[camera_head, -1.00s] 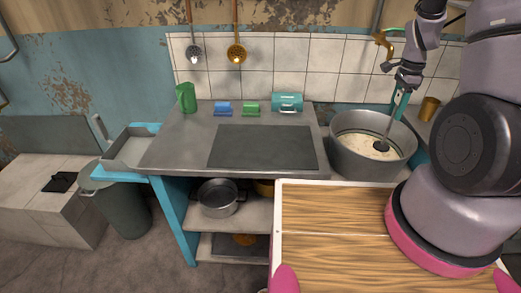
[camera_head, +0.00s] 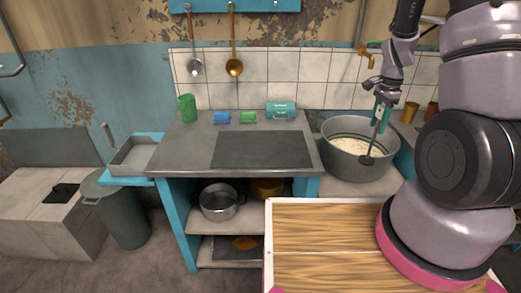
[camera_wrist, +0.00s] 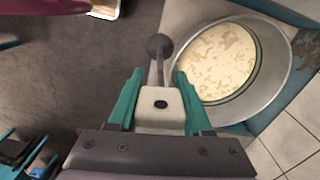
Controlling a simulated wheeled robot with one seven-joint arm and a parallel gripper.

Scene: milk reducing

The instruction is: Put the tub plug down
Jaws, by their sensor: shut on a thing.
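The tub plug (camera_head: 367,160) is a grey rod with a dark rounded end. My gripper (camera_head: 382,112), with teal fingers, is shut on its upper part and holds it hanging down. The large grey metal tub (camera_head: 350,170) holds pale, creamy liquid (camera_head: 357,147). In the head view the plug's dark end overlaps the tub's front wall. In the wrist view the plug (camera_wrist: 160,46) shows beyond my gripper (camera_wrist: 158,85), its end over the floor, left of and outside the tub rim (camera_wrist: 283,75).
A grey worktop (camera_head: 190,150) with a dark plate (camera_head: 262,150), a green cup (camera_head: 187,108) and small boxes stands left of the tub. Pots (camera_head: 219,203) sit on shelves below. A wooden board (camera_head: 320,245) lies in front.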

